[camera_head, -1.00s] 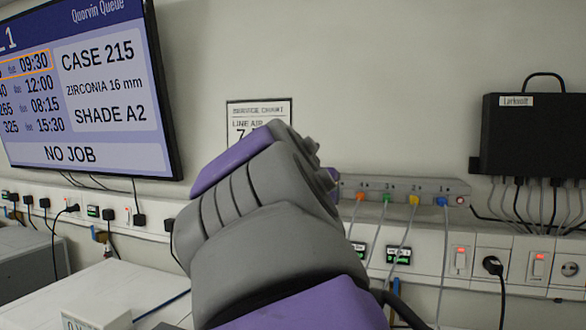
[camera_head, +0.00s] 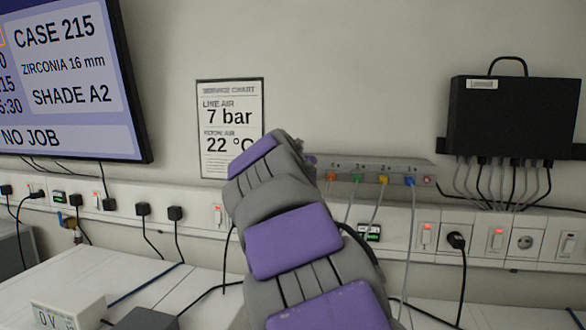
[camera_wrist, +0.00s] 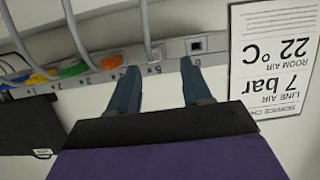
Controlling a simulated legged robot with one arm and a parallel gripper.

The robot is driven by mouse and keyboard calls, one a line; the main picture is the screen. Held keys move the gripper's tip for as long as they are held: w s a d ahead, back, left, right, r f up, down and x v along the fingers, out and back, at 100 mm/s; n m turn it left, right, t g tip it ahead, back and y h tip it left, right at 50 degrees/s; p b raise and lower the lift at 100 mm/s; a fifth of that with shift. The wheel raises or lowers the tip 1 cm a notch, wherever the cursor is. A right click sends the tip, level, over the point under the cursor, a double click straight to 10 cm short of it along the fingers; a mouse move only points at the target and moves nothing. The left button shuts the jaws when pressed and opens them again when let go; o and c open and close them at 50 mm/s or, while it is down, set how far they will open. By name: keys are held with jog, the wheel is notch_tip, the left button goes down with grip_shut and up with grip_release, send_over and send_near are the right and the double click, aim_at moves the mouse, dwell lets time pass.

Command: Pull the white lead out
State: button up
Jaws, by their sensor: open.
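In the wrist view, which is upside down, a pale lead (camera_wrist: 149,30) runs into a pale plug in the grey port strip (camera_wrist: 222,47). My gripper (camera_wrist: 160,66) is open, one finger on each side of that plug in the picture. I cannot tell whether a finger touches it. An empty square socket (camera_wrist: 196,45) lies by the right finger. In the head view my arm hides the pale plug and my fingers. The strip (camera_head: 345,163) there shows orange (camera_head: 331,176), green (camera_head: 358,177), yellow (camera_head: 383,179) and blue (camera_head: 410,181) plugs, each with a grey lead.
A black box (camera_head: 512,118) with several cables hangs at the right. A wall trunking with switches and sockets (camera_head: 525,242) runs below. A chart (camera_head: 230,125) and a screen (camera_head: 70,90) are at the left. A white bench (camera_head: 95,275) carries a small display box (camera_head: 68,312).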

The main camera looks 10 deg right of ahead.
jog(key=shift+d+x, duration=0.15)
jog(key=shift+x, duration=0.9)
jog(key=shift+d+x, duration=0.2)
jog(key=shift+x, duration=0.85)
jog(key=shift+s+a, duration=0.1)
jog(key=shift+s, duration=0.05)
jog(key=shift+a, duration=0.15)
jog(key=c, duration=0.4)
jog(key=shift+s, duration=0.1)
grip_shut()
jog(key=shift+s+f, duration=0.1)
jog(key=shift+f, duration=0.05)
